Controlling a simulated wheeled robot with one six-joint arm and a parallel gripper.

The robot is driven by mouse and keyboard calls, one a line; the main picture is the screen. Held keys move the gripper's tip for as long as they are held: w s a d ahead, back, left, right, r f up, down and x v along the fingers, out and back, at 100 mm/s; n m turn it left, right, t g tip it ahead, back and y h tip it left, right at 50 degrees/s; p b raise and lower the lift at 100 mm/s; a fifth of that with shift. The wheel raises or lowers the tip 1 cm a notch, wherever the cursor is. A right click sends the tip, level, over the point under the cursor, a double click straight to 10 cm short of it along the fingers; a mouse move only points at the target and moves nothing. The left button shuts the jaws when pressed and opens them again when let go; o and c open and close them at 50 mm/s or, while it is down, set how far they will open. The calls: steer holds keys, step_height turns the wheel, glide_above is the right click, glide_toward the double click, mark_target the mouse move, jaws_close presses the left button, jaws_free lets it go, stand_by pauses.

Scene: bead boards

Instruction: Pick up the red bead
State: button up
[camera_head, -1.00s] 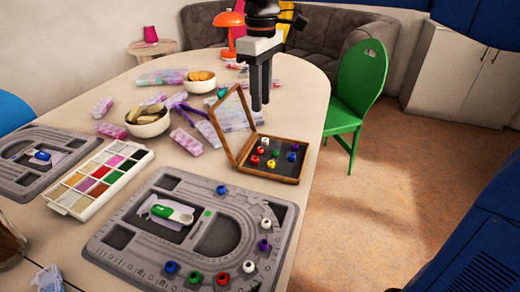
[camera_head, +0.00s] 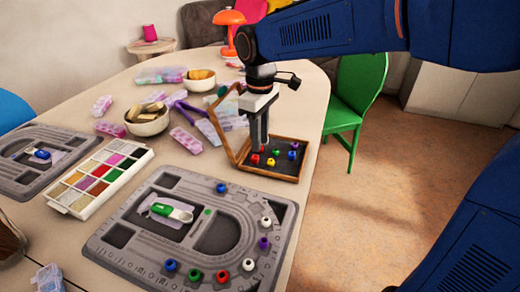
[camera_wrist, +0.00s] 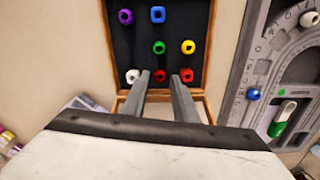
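My gripper (camera_head: 259,148) is open, pointing down over the dark inside of a wooden box (camera_head: 272,172). In the wrist view one red bead (camera_wrist: 159,75) shows between the fingertips (camera_wrist: 160,80). A second red bead (camera_wrist: 186,75) is beside the right fingertip; it also shows in the head view (camera_head: 254,159). The fingers hide the first red bead in the head view. Whether the fingertips are around it or still above it, I cannot tell. Another red bead (camera_head: 222,277) sits on the near grey bead board (camera_head: 130,262).
The box also holds white (camera_wrist: 133,76), green (camera_wrist: 158,47), yellow (camera_wrist: 188,47), blue (camera_wrist: 157,14) and purple (camera_wrist: 125,16) beads. Its raised lid frame (camera_head: 226,128) stands left of my gripper. A paint-like tray (camera_head: 76,205) and bowls are farther left.

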steer(key=shift+f, duration=0.9)
jaws_close()
steer(key=shift+r, duration=0.1)
